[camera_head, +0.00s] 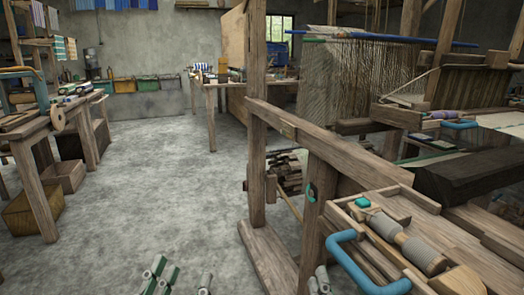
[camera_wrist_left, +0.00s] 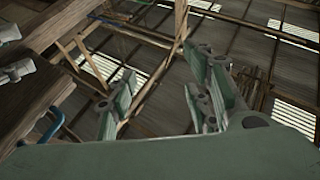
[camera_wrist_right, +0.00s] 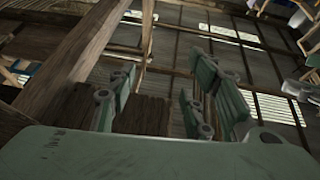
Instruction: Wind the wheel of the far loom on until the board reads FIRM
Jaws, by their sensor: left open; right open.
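A wooden loom frame (camera_head: 300,137) with stretched pale warp threads (camera_head: 350,78) fills the right of the head view. I cannot single out the far loom's wheel or a board with readable words. A small round green-and-dark part (camera_head: 311,192) sits on the near loom post. My left gripper (camera_head: 182,280) is open and empty low over the floor, at the bottom edge of the head view. My right gripper (camera_head: 318,282) shows only its tips at the bottom edge, close to the loom post. Its open, empty fingers show in the right wrist view (camera_wrist_right: 155,105).
A wooden tray (camera_head: 345,208) with a wound spool (camera_head: 398,235) and a blue handle (camera_head: 362,268) juts out at lower right. A workbench (camera_head: 50,125) stands at left, another table (camera_head: 222,84) at the back. The grey floor (camera_head: 165,185) between is clear.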

